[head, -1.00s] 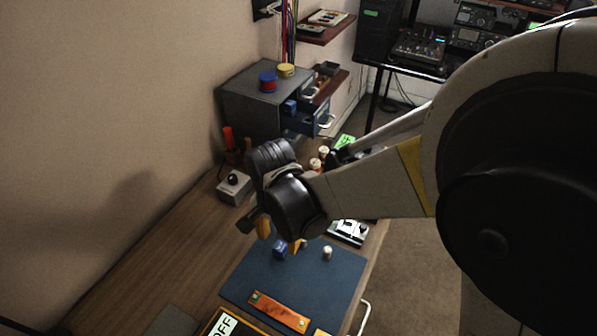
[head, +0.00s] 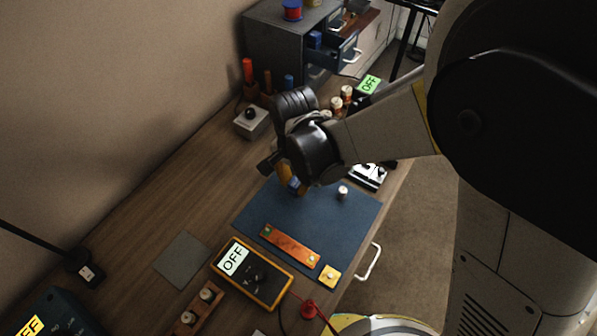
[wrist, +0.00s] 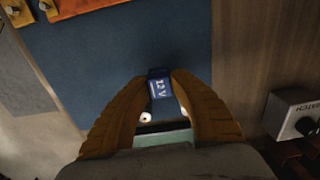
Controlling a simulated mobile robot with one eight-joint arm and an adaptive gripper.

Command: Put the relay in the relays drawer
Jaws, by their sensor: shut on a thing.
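The relay (wrist: 160,88) is a small blue block marked "12 V". My gripper (head: 291,178) is shut on it over the blue mat (head: 330,235). In the wrist view the two orange-brown fingers of my gripper (wrist: 160,84) press on the relay's sides. The head view shows the relay (head: 294,185) low between the fingertips, partly hidden; I cannot tell whether it touches the mat. The grey drawer cabinet (head: 272,45) stands at the far end of the bench. One drawer (head: 345,55) is pulled out, with a blue block (head: 315,39) inside. I cannot read any drawer label.
A grey box with a black knob (head: 251,122), upright coloured cylinders (head: 247,70) and white-topped cylinders (head: 337,103) stand between mat and cabinet. A white-topped cylinder (head: 342,192) is close right of the relay. A yellow multimeter (head: 252,273) lies in front.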

